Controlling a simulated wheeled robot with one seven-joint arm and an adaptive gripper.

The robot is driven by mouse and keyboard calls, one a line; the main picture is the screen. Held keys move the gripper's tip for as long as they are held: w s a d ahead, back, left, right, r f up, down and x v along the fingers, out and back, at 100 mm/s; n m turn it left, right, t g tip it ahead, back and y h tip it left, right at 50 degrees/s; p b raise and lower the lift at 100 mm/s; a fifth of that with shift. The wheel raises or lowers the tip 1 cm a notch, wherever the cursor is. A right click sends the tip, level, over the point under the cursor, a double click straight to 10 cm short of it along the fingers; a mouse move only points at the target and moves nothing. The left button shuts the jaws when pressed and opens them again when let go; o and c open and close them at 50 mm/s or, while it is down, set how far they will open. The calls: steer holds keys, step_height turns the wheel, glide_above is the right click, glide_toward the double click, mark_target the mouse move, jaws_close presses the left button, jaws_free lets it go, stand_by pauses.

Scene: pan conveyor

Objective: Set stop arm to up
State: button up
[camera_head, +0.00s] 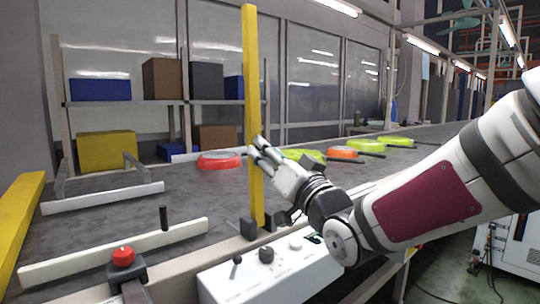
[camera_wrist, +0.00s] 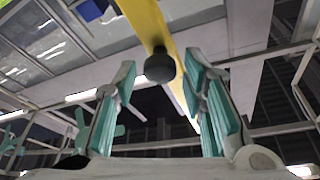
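The stop arm (camera_head: 251,80) is a long yellow bar. It stands upright, nearly vertical, at the near edge of the conveyor, with its foot by a dark pivot block. My gripper (camera_head: 257,149) is at the bar's right side, around its middle height. In the wrist view the yellow bar (camera_wrist: 146,22) runs up between and beyond the fingers, and a dark round knob (camera_wrist: 159,67) on it shows between the fingertips (camera_wrist: 157,75). The fingers are apart, with visible gaps beside the knob. Whether a finger touches the knob or bar is unclear.
The conveyor belt (camera_head: 100,208) carries a red pan (camera_head: 219,161), an orange pan (camera_head: 342,153) and yellow-green pans (camera_head: 365,146). A white control box (camera_head: 270,274) with knobs sits below the bar. A red button (camera_head: 123,257) and another yellow bar (camera_head: 20,225) are at left.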

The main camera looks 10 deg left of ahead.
stand_by(0.3)
steer(key=v, duration=1.2)
steer(key=shift+f, duration=0.1)
